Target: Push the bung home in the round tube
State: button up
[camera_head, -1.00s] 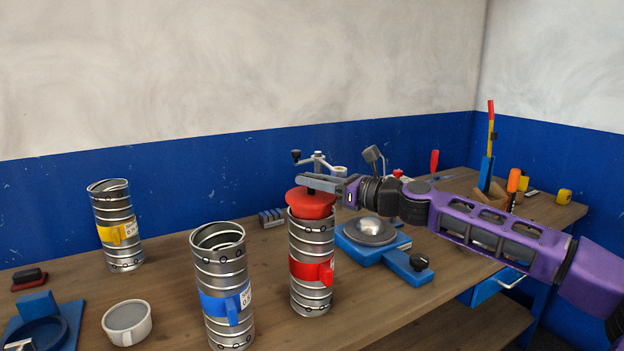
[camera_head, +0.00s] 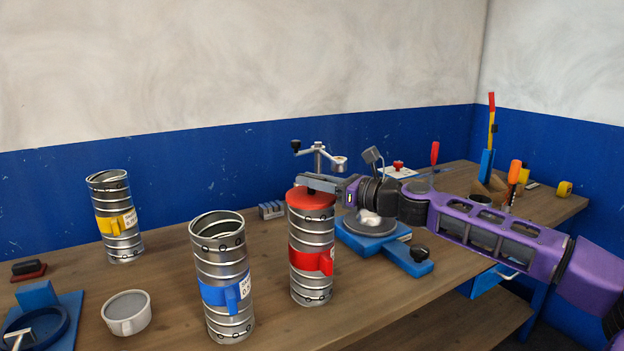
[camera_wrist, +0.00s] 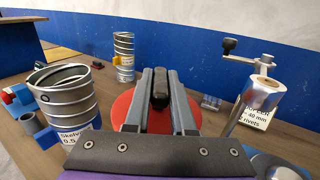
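The round tube with a red band (camera_head: 311,258) stands upright on the bench in the head view. The red bung (camera_head: 311,199) sits in its top, with its lower part hidden inside and its red disc close to the rim. In the wrist view the bung's red disc (camera_wrist: 125,107) shows around my fingers, with a black knob (camera_wrist: 160,88) at its middle. My gripper (camera_head: 308,182) is directly above the disc. Its fingers (camera_wrist: 160,76) lie on either side of the knob and appear closed on it. The disc hides the tube in the wrist view.
A blue-banded tube (camera_head: 222,270) stands close to the left, open-topped. A yellow-banded tube (camera_head: 117,222) is farther back left. A grey cup (camera_head: 126,313) is at the front left. A blue fixture (camera_head: 365,238) and a crank stand (camera_head: 318,158) are close behind and right.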

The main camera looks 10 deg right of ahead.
jog(key=o, duration=0.5)
jog(key=v, duration=1.7)
jog(key=shift+d+p, duration=0.2)
jog(key=shift+p, duration=0.15)
jog(key=shift+s+r, duration=0.1)
